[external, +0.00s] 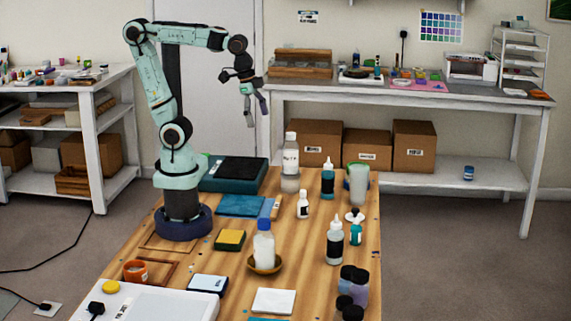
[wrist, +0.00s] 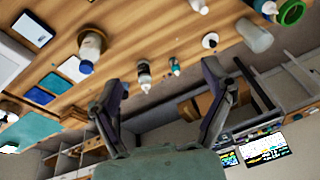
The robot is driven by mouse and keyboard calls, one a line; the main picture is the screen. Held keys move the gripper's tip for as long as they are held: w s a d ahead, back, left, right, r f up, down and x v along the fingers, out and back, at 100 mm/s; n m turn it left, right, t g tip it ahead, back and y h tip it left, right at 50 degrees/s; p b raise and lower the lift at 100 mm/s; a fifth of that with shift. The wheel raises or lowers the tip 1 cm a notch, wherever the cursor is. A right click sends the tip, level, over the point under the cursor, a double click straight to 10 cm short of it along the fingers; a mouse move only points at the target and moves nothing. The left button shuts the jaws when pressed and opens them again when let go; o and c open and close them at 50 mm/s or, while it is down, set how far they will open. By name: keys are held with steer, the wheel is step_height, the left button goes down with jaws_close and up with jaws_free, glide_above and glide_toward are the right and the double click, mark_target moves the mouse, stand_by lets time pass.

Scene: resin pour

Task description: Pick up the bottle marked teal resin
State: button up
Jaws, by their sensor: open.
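Two teal bottles stand upright on the wooden table in the external view. The larger teal bottle (external: 328,182) has a dark label and a white nozzle and stands near the back. The smaller teal bottle (external: 356,235) stands further forward at the right edge; a small teal bottle also shows in the wrist view (wrist: 174,66). I cannot read which one is marked teal resin. My gripper (external: 256,113) is open and empty, raised above and behind the table, apart from both bottles. Its spread fingers show in the wrist view (wrist: 164,73).
A clear nozzle bottle (external: 335,243), a small white bottle (external: 303,205), a tall clear bottle (external: 290,160) and a cup (external: 358,185) stand near the teal bottles. A blue-capped bottle (external: 264,245) stands in a dish. Dark-capped jars (external: 358,290) crowd the front right.

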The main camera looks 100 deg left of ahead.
steer(key=w+a+r, duration=0.2)
steer(key=w+a, duration=0.1)
steer(key=w, duration=0.6)
steer(key=n+g, duration=0.2)
steer(key=g, duration=0.1)
glide_above(328, 175)
steer(key=a, duration=0.2)
step_height(328, 175, down, 22)
steer(key=shift+a+r, duration=0.1)
steer(key=shift+r, duration=0.05)
steer(key=shift+a+f, duration=0.1)
steer(key=shift+f, duration=0.2)
step_height(328, 175, down, 6)
steer(key=shift+r, duration=0.15)
steer(key=c, duration=1.4)
